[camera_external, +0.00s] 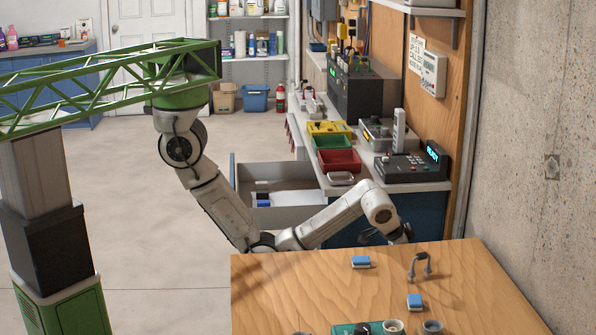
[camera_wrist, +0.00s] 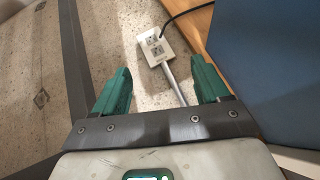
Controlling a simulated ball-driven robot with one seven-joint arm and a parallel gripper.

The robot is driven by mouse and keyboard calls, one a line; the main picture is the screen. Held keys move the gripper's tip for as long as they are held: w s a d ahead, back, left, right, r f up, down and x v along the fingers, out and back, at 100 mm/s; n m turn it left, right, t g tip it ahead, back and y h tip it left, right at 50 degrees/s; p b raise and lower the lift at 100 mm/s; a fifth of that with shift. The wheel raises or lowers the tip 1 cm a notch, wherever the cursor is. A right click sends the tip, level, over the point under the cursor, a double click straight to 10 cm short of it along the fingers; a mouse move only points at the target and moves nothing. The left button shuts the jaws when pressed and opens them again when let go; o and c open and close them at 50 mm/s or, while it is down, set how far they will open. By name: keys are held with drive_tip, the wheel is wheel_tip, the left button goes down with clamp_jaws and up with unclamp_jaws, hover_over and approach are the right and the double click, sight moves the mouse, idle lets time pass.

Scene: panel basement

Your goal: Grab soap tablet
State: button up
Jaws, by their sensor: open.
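No item is plainly a soap tablet. Two small blue-and-white blocks lie on the wooden table in the external view, one near its far edge (camera_external: 361,262) and one further right and nearer (camera_external: 415,302); I cannot tell whether either is soap. In the wrist view my gripper (camera_wrist: 162,90) is open and empty, its green fingers wide apart over the floor. No block shows in the wrist view.
The wooden table (camera_external: 290,290) holds a grey handle-like item (camera_external: 420,266) and a green board (camera_external: 350,329) with cups. A workbench with red (camera_external: 339,161) and green bins stands behind. The wrist view shows a white outlet box (camera_wrist: 155,46) with a cable, and a blue panel (camera_wrist: 270,70) at right.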

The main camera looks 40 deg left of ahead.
drive_tip(key=s+d+r+p, duration=0.2)
drive_tip(key=d+r+p, duration=0.15)
drive_tip(key=r, duration=0.55)
drive_tip(key=s+d+r+p, duration=0.25)
drive_tip(key=r+p, duration=0.25)
drive_tip(key=r, duration=0.5)
drive_tip(key=g+h+p, duration=0.1)
drive_tip(key=g, duration=0.3)
hover_over(412, 299)
drive_tip(key=s+a, duration=0.2)
drive_tip(key=shift+s+d+f+m, duration=0.15)
drive_tip(key=shift+f+m, duration=0.15)
drive_tip(key=shift+f, duration=0.55)
drive_tip(key=shift+w+a+p+x, duration=0.1)
drive_tip(key=shift+w+p+x, duration=0.1)
drive_tip(key=shift+x, duration=1.2)
drive_tip(key=shift+w+a+p+x, duration=0.1)
drive_tip(key=shift+w+p+x, duration=0.05)
drive_tip(key=shift+x, duration=1.3)
drive_tip(key=shift+c, duration=0.3)
drive_tip(key=c, duration=1.1)
